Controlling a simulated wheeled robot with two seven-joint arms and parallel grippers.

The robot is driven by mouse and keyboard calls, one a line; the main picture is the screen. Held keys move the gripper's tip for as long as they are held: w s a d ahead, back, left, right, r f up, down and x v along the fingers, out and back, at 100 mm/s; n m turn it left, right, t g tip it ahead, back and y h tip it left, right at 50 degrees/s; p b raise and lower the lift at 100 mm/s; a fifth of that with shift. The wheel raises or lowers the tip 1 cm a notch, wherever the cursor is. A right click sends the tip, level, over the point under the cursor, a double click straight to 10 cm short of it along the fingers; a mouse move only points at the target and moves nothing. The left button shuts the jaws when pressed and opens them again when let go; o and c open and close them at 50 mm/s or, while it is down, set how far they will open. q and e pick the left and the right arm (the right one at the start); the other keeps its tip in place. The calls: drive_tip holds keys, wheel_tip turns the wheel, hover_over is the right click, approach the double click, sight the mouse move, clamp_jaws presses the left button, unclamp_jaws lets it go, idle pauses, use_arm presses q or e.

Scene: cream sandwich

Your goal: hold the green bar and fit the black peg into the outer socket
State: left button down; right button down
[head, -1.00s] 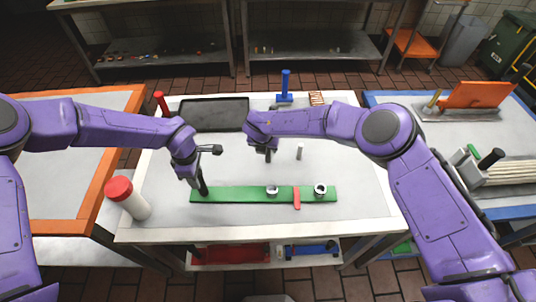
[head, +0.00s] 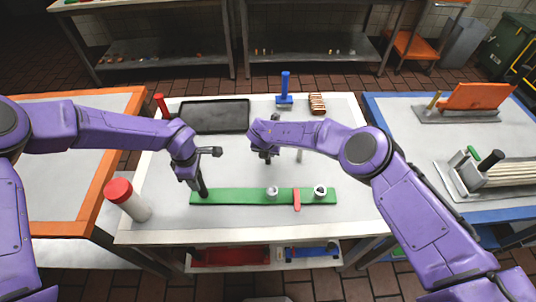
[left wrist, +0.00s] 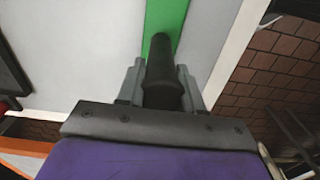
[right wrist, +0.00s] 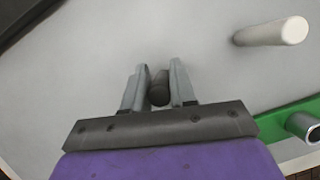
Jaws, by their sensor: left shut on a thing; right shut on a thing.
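The green bar (head: 236,196) lies along the front of the white table, with a black handle (left wrist: 162,75) at its left end. My left gripper (head: 201,188) is shut on that handle. Two round sockets stand on the bar: a middle one (head: 272,192) and an outer one (head: 320,191) near the right end. A red strip (head: 297,200) crosses the bar between them. My right gripper (head: 268,155) is behind the bar, left of the white peg (right wrist: 272,32). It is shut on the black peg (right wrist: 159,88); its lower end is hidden.
A black tray (head: 215,115) lies at the back left. A blue post (head: 286,88) and a brown ribbed block (head: 317,104) stand at the back. The table's right side is clear.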

wheel_tip(320, 180, up, 10)
drive_tip(key=shift+r, duration=0.15)
drive_tip(key=w+d+r+m, duration=0.1)
drive_tip(key=w+d+r, duration=0.15)
drive_tip(key=d, duration=0.65)
hover_over(319, 192)
drive_tip(key=shift+n, duration=0.3)
wheel_tip(319, 192, down, 11)
drive_tip(key=shift+s+r, duration=0.15)
drive_tip(key=shift+r, duration=0.05)
drive_tip(key=shift+f, duration=0.25)
drive_tip(key=shift+f, duration=0.1)
